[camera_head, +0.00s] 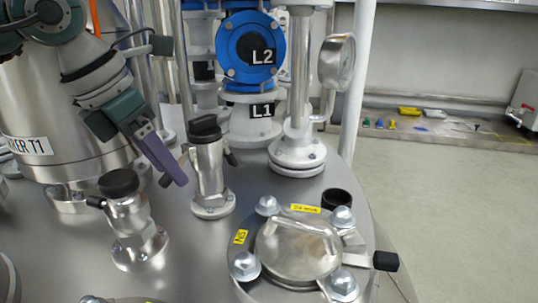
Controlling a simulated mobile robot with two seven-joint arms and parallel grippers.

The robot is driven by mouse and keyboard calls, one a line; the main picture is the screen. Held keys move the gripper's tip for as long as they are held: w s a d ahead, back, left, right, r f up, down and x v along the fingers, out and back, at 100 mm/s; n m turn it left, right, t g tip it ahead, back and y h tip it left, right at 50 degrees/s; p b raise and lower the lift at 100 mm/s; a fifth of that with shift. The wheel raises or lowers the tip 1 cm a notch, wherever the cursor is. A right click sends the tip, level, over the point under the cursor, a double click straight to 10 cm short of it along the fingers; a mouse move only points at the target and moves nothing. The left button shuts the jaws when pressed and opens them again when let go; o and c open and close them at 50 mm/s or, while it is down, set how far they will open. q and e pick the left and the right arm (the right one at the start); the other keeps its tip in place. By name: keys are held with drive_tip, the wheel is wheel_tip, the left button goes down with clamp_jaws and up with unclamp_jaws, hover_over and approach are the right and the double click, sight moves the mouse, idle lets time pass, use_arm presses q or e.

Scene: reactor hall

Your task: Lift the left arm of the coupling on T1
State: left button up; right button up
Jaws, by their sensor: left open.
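A steel coupling (208,170) with a black cap stands upright on the steel vessel lid, near the middle of the view. A black-tipped arm sticks out at its right side; its left side is partly behind my gripper. A second, similar black-capped fitting (130,215) stands nearer, at the lower left, with a small black-tipped lever on its left. My left gripper (168,165) comes in from the upper left and is open, its purple finger just left of the coupling. I cannot tell whether it touches the coupling's left arm. My right gripper is not in view.
A steel cylinder with a label ending in T1 (27,145) stands at the left. Behind are a blue flanged valve marked L2 (248,48) and a gauge (337,62). A bolted round hatch (298,248) is at the front right. Open floor (450,200) lies right.

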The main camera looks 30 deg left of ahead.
use_arm(q)
drive_tip(key=shift+w+f, duration=0.1)
drive_tip(key=shift+c, duration=0.3)
clamp_jaws()
